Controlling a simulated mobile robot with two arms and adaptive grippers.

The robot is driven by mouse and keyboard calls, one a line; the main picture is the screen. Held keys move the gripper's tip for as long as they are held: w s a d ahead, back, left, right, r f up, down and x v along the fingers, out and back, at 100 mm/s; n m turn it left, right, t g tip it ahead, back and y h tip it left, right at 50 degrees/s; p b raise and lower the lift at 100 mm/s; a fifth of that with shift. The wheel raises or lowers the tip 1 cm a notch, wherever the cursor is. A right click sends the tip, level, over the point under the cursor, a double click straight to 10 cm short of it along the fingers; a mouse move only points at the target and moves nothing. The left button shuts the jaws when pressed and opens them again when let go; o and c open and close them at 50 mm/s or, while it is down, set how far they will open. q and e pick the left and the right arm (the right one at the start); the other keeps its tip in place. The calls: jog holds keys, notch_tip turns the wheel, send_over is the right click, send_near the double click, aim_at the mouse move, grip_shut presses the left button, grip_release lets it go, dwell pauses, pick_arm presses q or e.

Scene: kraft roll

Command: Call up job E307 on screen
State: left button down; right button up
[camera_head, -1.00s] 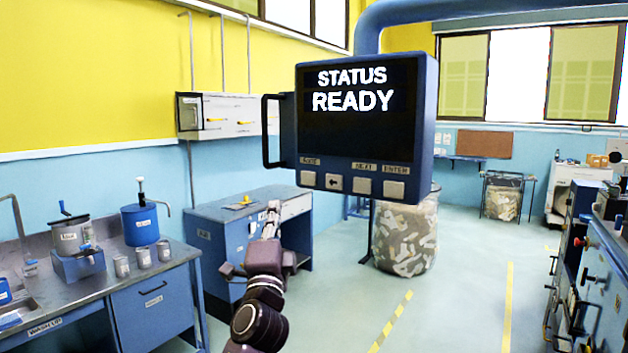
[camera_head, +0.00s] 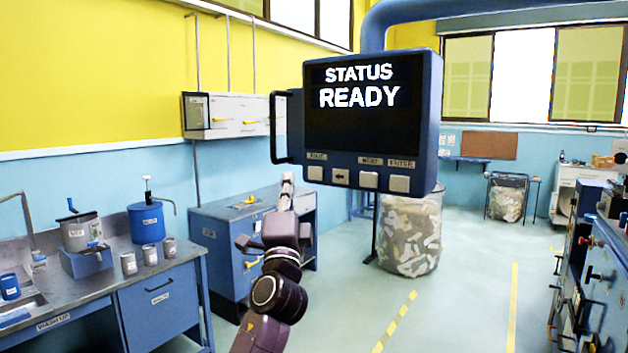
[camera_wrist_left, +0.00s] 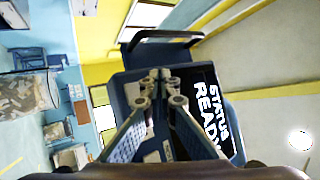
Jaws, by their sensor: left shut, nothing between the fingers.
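A blue-framed screen unit (camera_head: 372,100) hangs from a thick blue pipe. Its black display reads "STATUS READY". Along its lower edge are several pale buttons: a left one (camera_head: 315,173) under a blurred label, an arrow button (camera_head: 340,177), one under "NEXT" (camera_head: 369,180) and one under "ENTER" (camera_head: 399,184). My left gripper (camera_head: 287,180) is shut and empty, pointing up just left of the leftmost button in the picture. In the left wrist view the closed fingertips (camera_wrist_left: 160,78) overlap the unit, beside its display (camera_wrist_left: 215,110); contact cannot be told. My right gripper is not in view.
A black handle (camera_head: 276,128) sticks out from the screen unit's left side, above my left gripper. A blue workbench (camera_head: 215,225) stands behind my left arm. A wash-up bench (camera_head: 110,285) with cans is at left. A wire bin (camera_head: 410,235) stands behind the screen.

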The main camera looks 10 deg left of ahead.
aim_at(308, 179)
pick_arm(q)
jog(key=w+b, duration=0.1)
jog(key=w, duration=0.1)
jog(key=w+d+b, duration=0.1)
jog(key=w+b, duration=0.1)
jog(key=w+d+b, duration=0.1)
jog(key=w+b, duration=0.1)
jog(key=shift+d, duration=0.1)
dwell(1.2)
jog(key=shift+w+d+f+b, duration=0.1)
jog(key=shift+w+b, duration=0.15)
jog(key=shift+b, duration=0.45)
jog(key=shift+w, duration=0.1)
